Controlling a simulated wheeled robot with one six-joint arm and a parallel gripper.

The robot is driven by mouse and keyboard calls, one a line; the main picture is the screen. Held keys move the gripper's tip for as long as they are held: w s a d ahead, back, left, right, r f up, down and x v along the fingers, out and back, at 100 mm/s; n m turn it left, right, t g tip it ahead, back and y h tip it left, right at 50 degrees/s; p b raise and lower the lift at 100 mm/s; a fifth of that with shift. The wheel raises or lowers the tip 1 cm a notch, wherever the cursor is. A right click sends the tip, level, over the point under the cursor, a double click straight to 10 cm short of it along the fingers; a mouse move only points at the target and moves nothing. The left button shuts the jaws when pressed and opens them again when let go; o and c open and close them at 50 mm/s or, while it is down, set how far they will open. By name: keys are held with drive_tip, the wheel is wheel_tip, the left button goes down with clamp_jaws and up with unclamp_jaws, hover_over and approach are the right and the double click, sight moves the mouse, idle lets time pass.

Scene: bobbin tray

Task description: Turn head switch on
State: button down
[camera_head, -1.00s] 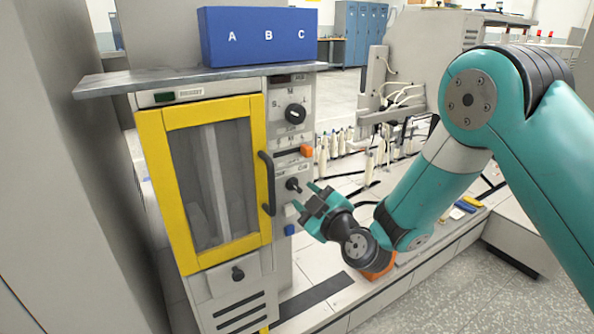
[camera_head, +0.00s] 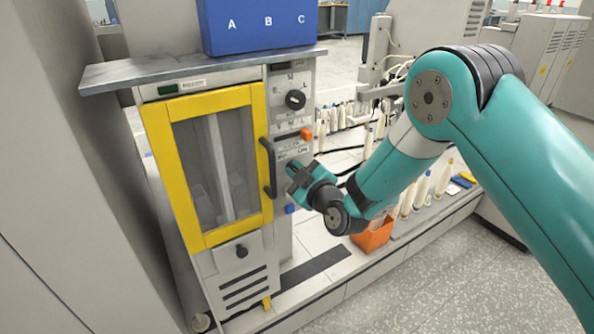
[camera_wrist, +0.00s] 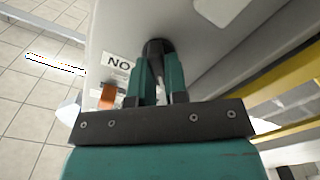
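The machine's grey control panel (camera_head: 292,125) stands right of its yellow-framed door. A black switch knob (camera_wrist: 158,47) sticks out of the panel in the wrist view, beside a label starting "NO" and an orange part. I cannot read whether it is named the head switch. My gripper (camera_head: 292,170) is at the lower part of the panel and hides this knob in the head view. In the wrist view my gripper's fingers (camera_wrist: 158,70) are close together, one on each side of the knob, and appear shut on it. The knob's setting cannot be told.
A black dial (camera_head: 295,99) and an orange slider (camera_head: 306,134) sit above my gripper. The black door handle (camera_head: 268,168) is close to its left. A blue button (camera_head: 290,209) is below. Several white bobbins and an orange box (camera_head: 373,236) stand to the right.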

drive_tip(key=shift+m, duration=0.4)
drive_tip(key=shift+w+d+m+b, duration=0.15)
drive_tip(key=shift+m+b, duration=0.15)
drive_tip(key=shift+m, duration=3.45)
drive_tip(key=shift+w+d+m+b, duration=0.15)
drive_tip(key=shift+m+b, duration=0.15)
drive_tip(key=shift+m, duration=3.45)
drive_tip(key=shift+s, duration=0.1)
drive_tip(key=c, duration=1.1)
unclamp_jaws()
drive_tip(key=shift+c, duration=0.2)
